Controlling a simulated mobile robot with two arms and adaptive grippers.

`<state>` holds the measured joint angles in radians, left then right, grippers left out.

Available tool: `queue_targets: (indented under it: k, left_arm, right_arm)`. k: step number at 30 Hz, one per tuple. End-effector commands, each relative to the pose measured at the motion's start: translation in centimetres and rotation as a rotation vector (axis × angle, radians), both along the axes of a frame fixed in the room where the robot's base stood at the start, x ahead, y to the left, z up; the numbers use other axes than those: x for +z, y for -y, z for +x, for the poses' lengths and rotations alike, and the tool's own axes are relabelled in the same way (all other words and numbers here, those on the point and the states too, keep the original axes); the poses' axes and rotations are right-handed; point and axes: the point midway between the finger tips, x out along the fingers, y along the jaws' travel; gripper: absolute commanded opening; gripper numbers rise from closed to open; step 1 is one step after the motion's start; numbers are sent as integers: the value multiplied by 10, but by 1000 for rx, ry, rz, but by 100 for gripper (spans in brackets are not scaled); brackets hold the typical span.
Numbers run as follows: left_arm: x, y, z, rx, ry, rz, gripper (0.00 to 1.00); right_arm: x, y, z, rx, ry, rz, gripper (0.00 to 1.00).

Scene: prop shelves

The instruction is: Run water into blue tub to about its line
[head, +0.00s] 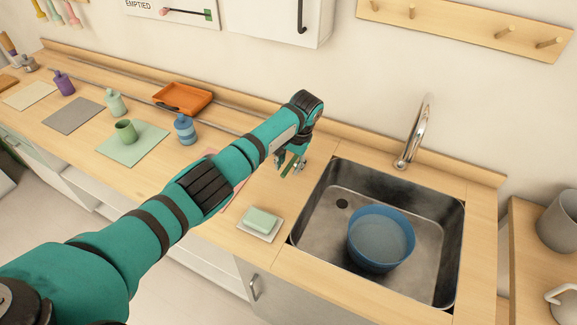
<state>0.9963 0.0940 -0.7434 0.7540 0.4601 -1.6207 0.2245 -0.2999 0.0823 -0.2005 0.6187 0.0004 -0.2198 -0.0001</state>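The blue tub (381,258) stands upright in the steel sink (323,246), right of the drain hole. A paler bluish surface shows inside it, but I cannot tell how much of this is water. I cannot make out its line. The chrome tap (413,135) rises behind the sink, and I see no clear stream from it. My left gripper (290,170) is above the counter just left of the sink's back corner, apart from tub and tap. Its fingers look spread, with a small green strip near them that I cannot identify. My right gripper is out of view.
A soap bar (262,219) on a white dish sits left of the sink. A wooden peg rail (460,24) hangs above the tap. A grey pot (559,222) stands far right.

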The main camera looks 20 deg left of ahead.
Motion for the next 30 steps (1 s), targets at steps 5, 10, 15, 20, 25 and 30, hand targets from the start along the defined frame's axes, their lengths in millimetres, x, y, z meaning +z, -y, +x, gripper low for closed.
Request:
queue_targets:
  k: [5, 10, 15, 20, 25, 30]
  left_arm:
    - [39, 8, 0, -3, 8, -1, 38]
    - [73, 15, -1, -2, 5, -2, 38]
    - [95, 20, -2, -2, 4, -2, 38]
    - [103, 21, -3, 0, 2, -1, 38]
    - [104, 21, -3, 0, 2, 0, 38]
    - [104, 21, -3, 0, 2, 0, 38]
  right_arm:
    - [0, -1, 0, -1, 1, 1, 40]
    - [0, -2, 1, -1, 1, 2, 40]
    - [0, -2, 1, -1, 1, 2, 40]
    - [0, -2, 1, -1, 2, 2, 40]
    - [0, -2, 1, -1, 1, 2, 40]
    - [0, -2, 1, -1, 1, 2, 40]
